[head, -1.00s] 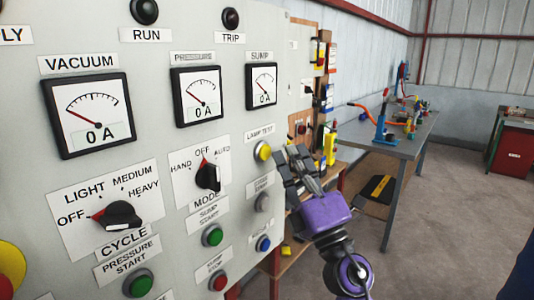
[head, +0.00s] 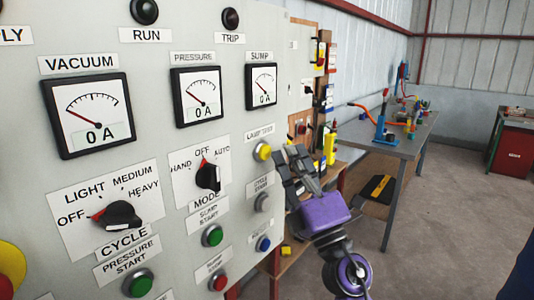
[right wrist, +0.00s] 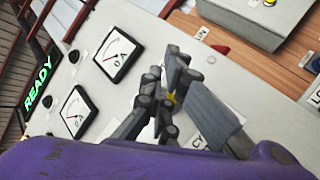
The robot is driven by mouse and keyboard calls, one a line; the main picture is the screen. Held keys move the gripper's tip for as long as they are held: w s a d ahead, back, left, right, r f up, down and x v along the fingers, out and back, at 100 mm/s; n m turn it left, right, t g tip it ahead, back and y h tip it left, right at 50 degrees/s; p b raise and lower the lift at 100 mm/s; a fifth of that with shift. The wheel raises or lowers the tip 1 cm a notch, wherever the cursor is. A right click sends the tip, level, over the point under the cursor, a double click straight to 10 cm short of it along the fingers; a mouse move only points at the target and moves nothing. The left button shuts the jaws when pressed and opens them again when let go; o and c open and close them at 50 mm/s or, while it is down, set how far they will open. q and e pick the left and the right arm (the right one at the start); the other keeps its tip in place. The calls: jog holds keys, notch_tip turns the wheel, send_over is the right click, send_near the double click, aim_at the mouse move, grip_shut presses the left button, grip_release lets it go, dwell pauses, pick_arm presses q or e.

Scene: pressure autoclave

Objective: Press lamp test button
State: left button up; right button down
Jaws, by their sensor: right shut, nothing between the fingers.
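The lamp test button (head: 262,151) is a yellow round button under the LAMP TEST label, near the right edge of the grey panel. My right gripper (head: 284,160) is shut and empty, its dark fingertips just right of the button in the head view. I cannot tell from this view whether they touch it. In the right wrist view, a small bit of the yellow button (right wrist: 171,97) shows between the dark fingers (right wrist: 163,100), which hide most of it. My left gripper is not in view.
Close below the lamp test button are a grey button (head: 262,202) and a blue button (head: 263,243). The mode knob (head: 208,177) sticks out to the left. A workbench (head: 405,140) with tools stands behind at right. The floor at right is clear.

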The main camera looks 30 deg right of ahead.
jog(key=shift+w+a, duration=0.15)
jog(key=shift+w, duration=0.15)
jog(key=shift+w+a, duration=0.15)
jog(key=shift+w, duration=0.3)
dwell(0.7)
jog(key=shift+s, duration=0.1)
jog(key=shift+s+d, duration=0.3)
jog(key=shift+s, duration=0.45)
jog(key=s, duration=0.1)
jog(key=s+d, duration=0.1)
jog(key=s, duration=0.1)
jog(key=s+d, duration=0.1)
jog(key=shift+s, duration=0.35)
dwell(0.8)
